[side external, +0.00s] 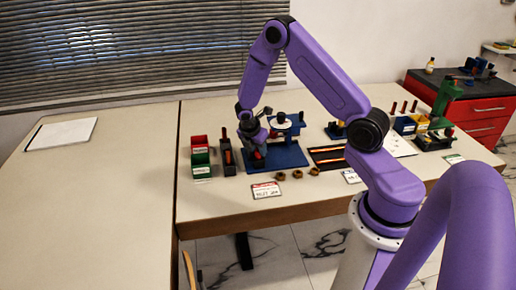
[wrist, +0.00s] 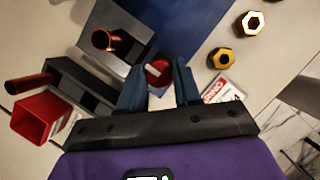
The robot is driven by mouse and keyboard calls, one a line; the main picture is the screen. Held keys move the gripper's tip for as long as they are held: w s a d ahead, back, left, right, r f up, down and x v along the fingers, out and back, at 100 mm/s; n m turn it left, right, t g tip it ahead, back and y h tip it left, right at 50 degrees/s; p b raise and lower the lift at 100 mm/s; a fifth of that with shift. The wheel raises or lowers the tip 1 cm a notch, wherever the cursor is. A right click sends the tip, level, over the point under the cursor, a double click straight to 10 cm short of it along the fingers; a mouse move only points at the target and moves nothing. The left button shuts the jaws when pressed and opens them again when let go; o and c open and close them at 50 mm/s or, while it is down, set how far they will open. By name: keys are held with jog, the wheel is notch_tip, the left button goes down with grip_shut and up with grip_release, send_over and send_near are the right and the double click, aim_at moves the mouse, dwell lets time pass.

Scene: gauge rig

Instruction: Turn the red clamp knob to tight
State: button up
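The red clamp knob (wrist: 157,71) shows in the wrist view as a round red piece with a pale mark across it. It lies between the two blue-grey fingers of my gripper (wrist: 158,80). The fingers are apart, one on each side of the knob; I cannot tell whether they touch it. In the side view my gripper (side external: 256,147) points down over the left part of the blue rig base (side external: 290,160). The knob is mostly hidden there by the gripper. The blue base also shows in the wrist view (wrist: 200,30).
Red (side external: 199,142) and green (side external: 201,172) bins and a dark block (side external: 227,165) with red-orange handles stand left of the rig. Brass nuts (side external: 297,174) and a label card (side external: 265,190) lie in front. A dark tray (side external: 328,156) is right. The left table is mostly clear.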

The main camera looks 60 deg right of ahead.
jog(key=c, duration=0.3)
jog(key=m+g, duration=0.1)
jog(key=m, duration=0.2)
jog(key=shift+w+m, duration=0.15)
jog(key=shift+m, duration=0.25)
jog(key=m+g, duration=0.1)
jog(key=m, duration=0.1)
jog(key=m+g+y, duration=0.1)
jog(key=m, duration=0.1)
jog(key=shift+w+d+m, duration=0.1)
jog(key=shift+m, duration=0.2)
jog(key=m+y, duration=0.1)
jog(key=m, duration=0.1)
jog(key=m+g, duration=0.1)
jog(key=m, duration=0.2)
jog(key=shift+d+y, duration=0.1)
jog(key=shift+y, duration=0.3)
jog(key=shift+d+m+g+y, duration=0.15)
jog(key=shift+m+y, duration=0.25)
jog(key=shift+m, duration=0.75)
jog(key=shift+a+m+g+y, duration=0.15)
jog(key=shift+m+y, duration=0.25)
jog(key=shift+m, duration=0.75)
jog(key=shift+d, duration=0.1)
